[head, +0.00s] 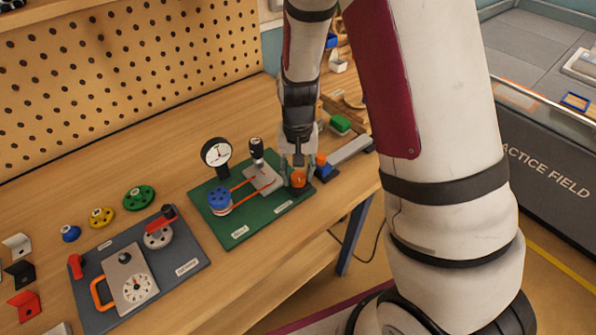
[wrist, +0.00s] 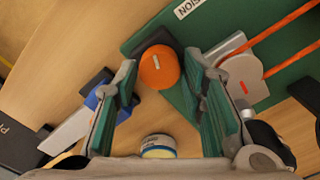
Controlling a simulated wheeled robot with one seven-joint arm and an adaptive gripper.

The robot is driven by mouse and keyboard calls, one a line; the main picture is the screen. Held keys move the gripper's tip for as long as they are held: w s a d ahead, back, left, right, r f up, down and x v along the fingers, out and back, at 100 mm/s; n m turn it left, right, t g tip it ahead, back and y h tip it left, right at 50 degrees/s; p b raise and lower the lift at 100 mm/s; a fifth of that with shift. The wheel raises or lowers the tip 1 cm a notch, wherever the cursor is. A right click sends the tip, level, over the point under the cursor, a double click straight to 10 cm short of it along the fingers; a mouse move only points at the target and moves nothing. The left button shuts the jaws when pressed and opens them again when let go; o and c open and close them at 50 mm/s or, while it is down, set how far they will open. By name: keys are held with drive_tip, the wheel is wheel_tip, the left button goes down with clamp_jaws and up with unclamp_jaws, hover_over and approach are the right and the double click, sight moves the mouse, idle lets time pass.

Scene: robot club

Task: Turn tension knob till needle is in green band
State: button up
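The orange tension knob (head: 298,179) sits at the near right corner of the green board (head: 240,233). In the wrist view the knob (wrist: 159,68) carries a pale pointer line, and a dark block is beside it. My gripper (head: 297,166) points down over the knob. Its fingers are open, one on each side of the knob, with gaps visible in the wrist view (wrist: 162,75). The round white gauge (head: 215,153) stands at the board's back edge. Its needle is thin, and I cannot tell whether it lies in a green band.
A blue pulley (head: 220,197) and a grey plate (head: 262,180) with orange belt share the board. A grey-and-blue slide (head: 348,153) lies close right of my gripper. A dark panel (head: 190,262) with a dial box is at the left. Bare wood lies in front.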

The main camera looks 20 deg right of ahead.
sight(298, 175)
drive_tip(key=shift+o, duration=0.3)
wheel_tip(298, 175, up, 12)
idle(0.5)
idle(0.3)
drive_tip(key=s+r+n+t, duration=0.4)
drive_tip(key=s+r, duration=1.2)
drive_tip(key=s, duration=0.4)
drive_tip(key=shift+r+t, duration=0.15)
drive_tip(key=shift+t, duration=0.45)
